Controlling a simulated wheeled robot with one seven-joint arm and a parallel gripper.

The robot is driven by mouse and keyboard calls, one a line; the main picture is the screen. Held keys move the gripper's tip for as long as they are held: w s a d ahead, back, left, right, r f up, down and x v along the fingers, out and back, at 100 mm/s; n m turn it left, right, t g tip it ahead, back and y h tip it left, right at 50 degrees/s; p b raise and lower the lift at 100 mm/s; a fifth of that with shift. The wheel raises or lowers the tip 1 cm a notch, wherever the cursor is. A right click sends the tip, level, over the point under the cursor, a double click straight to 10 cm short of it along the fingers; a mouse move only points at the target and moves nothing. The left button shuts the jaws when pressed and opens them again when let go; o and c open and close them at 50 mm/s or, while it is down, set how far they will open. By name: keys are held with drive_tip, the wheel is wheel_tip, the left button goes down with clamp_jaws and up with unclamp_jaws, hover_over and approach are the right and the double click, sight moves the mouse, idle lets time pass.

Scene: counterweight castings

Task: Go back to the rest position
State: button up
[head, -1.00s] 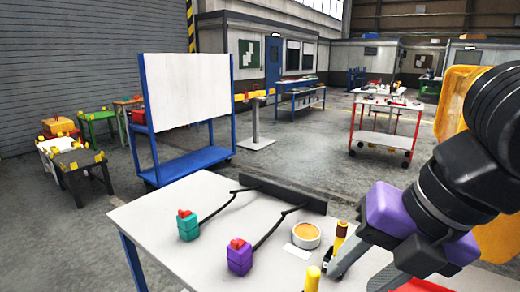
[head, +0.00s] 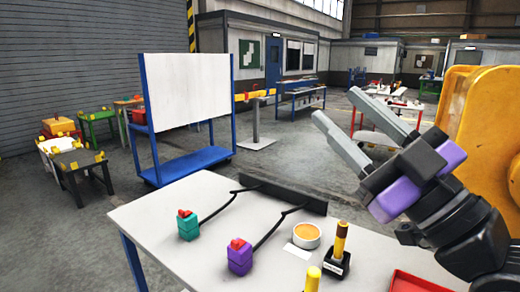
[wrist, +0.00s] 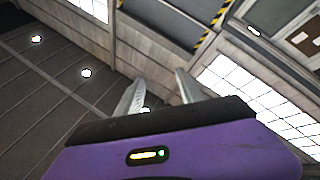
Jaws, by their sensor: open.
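My gripper (head: 348,122) is raised above the right side of the white table (head: 158,222) in the head view, its two grey fingers pointing up and to the left. The fingers are apart with nothing between them. In the wrist view the fingers (wrist: 158,95) show against the far walls and windows, also empty. My arm folds in from the right edge and hides part of the room behind it.
On the table are a teal block (head: 189,228), a purple block (head: 239,260), a round tub (head: 306,236), and a yellow-handled tool in a black base (head: 338,252). A red tray (head: 420,282) lies at the front right. A white board (head: 187,90) stands behind.

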drive_tip(key=s+d+f+m+t+h, duration=0.1)
drive_tip(key=s+d+f+m+h, duration=0.25)
drive_tip(key=f+m+h, duration=0.3)
drive_tip(key=s+d+f+m+t+h, duration=0.2)
drive_tip(key=d+f+m+h, duration=0.3)
drive_tip(key=f, duration=0.3)
drive_tip(key=s+d+f+m+t+h, duration=0.1)
drive_tip(key=s+d+f+m+h, duration=0.2)
drive_tip(key=f+m+h, duration=0.4)
drive_tip(key=s+a+f+n+g+y, duration=0.1)
drive_tip(key=s+f+g, duration=0.3)
drive_tip(key=s+f, duration=0.7)
drive_tip(key=s+a+f+n+g+y, duration=0.1)
drive_tip(key=s+f+n+g+y, duration=0.2)
drive_tip(key=s+f, duration=0.8)
drive_tip(key=s+g, duration=0.1)
drive_tip(key=s, duration=0.3)
drive_tip(key=shift+s+a, duration=0.3)
drive_tip(key=shift+a, duration=0.1)
